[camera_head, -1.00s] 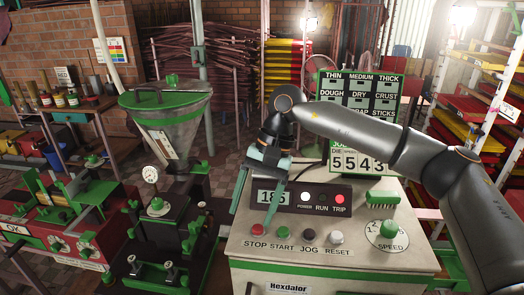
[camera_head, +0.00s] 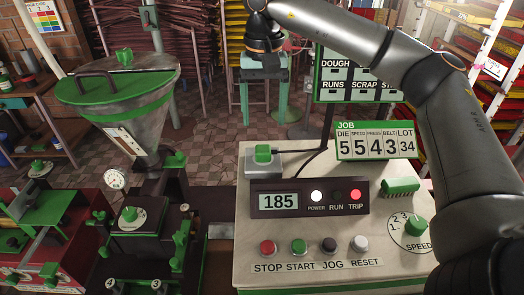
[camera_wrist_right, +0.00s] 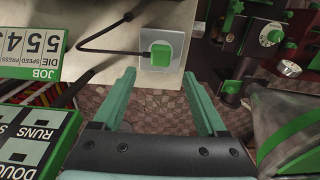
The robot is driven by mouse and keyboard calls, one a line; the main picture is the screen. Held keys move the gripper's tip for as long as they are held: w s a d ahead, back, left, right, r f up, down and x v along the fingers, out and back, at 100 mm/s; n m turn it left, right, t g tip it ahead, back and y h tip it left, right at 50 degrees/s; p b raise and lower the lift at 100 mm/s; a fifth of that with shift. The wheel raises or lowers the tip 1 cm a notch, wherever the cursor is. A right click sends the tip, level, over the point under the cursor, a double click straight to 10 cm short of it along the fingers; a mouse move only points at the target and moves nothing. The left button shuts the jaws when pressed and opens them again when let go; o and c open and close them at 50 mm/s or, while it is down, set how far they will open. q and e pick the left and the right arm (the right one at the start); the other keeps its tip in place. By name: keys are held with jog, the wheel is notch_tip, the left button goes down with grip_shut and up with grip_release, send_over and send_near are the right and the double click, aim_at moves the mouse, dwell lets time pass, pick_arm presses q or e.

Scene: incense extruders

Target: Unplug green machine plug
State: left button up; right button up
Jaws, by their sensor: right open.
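The green plug (camera_head: 263,153) sits on a pale socket plate (camera_head: 281,163) at the back left of the machine's cream console (camera_head: 262,225). A black cable (camera_head: 312,155) leads from it toward the sign post. In the right wrist view the plug (camera_wrist_right: 160,54) is on its plate, beyond the fingertips and roughly centred between them. My right gripper (camera_head: 263,112) is open and empty, with its teal fingers pointing down. It is apart from the plug and appears above and behind it. The open fingers also show in the right wrist view (camera_wrist_right: 159,80). My left gripper is out of view.
A display (camera_head: 278,201) reading 185, several buttons and a speed dial (camera_head: 415,227) are on the console. A number board (camera_head: 375,141) and a sign (camera_head: 357,75) stand right of the plug. A green-lidded hopper (camera_head: 118,82) is at left.

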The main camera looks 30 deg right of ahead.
aim_at(263, 148)
notch_tip(263, 148, down, 8)
jog(key=b, duration=0.6)
jog(key=shift+w+f, duration=0.1)
jog(key=shift+f, duration=0.1)
jog(key=shift+f+b, duration=0.3)
jog(key=shift+b, duration=0.05)
jog(key=shift+p, duration=0.45)
dwell(0.4)
jog(key=shift+c, duration=0.2)
grip_shut()
dwell(0.5)
jog(key=shift+r, duration=0.2)
jog(key=shift+r+p, duration=2.8)
jog(key=shift+r, duration=0.05)
